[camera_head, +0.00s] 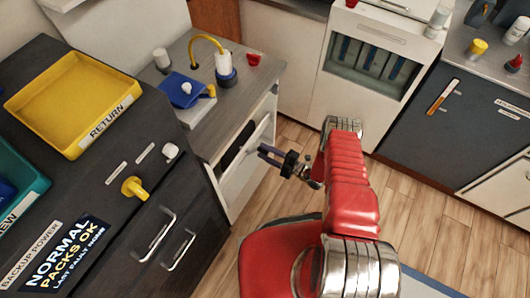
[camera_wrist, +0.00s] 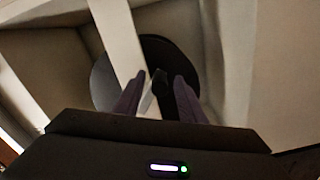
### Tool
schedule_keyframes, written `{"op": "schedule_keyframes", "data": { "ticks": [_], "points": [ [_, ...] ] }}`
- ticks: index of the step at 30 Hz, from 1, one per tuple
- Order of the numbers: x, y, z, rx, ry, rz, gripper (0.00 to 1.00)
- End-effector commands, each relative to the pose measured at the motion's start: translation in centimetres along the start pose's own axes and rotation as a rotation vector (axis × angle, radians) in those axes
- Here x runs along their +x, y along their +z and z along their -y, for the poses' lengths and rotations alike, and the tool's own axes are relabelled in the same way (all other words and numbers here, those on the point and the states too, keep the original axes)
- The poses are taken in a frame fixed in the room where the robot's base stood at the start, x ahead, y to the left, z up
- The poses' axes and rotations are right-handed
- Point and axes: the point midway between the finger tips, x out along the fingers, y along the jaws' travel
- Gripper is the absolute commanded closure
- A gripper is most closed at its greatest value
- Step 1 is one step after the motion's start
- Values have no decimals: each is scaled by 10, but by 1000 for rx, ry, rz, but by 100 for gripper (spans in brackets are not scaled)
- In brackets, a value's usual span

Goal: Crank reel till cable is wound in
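My gripper (camera_head: 264,152) reaches left toward the white cabinet front (camera_head: 262,168) below the grey counter. In the wrist view my gripper (camera_wrist: 159,77) has its two purple fingers apart. A narrow dark piece (camera_wrist: 160,84) shows between the fingers; I cannot tell whether it is a crank handle or whether they touch it. Behind them is a dark round disc (camera_wrist: 172,52), partly covered by a pale bar (camera_wrist: 118,38). I cannot tell whether this disc is the reel. On the counter, a yellow cable (camera_head: 207,38) arches beside a white cylinder with a blue base (camera_head: 224,66).
A blue piece with a white knob (camera_head: 184,91) sits on the counter near a red item (camera_head: 253,59). A dark cabinet at left carries a yellow RETURN tray (camera_head: 72,104), a yellow knob (camera_head: 134,188) and protruding handles (camera_head: 157,235). Wooden floor (camera_head: 405,205) is open at right.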

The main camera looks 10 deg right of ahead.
Motion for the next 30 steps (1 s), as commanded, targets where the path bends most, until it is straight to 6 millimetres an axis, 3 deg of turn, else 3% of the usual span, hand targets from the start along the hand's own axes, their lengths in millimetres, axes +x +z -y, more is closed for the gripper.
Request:
{"op": "schedule_keyframes", "data": {
  "ticks": [8, 30],
  "points": [
    [-16, 1, 0, 2, 1, 3, 63],
    [-115, 2, 0, 0, 1, 4, 63]
  ]
}}
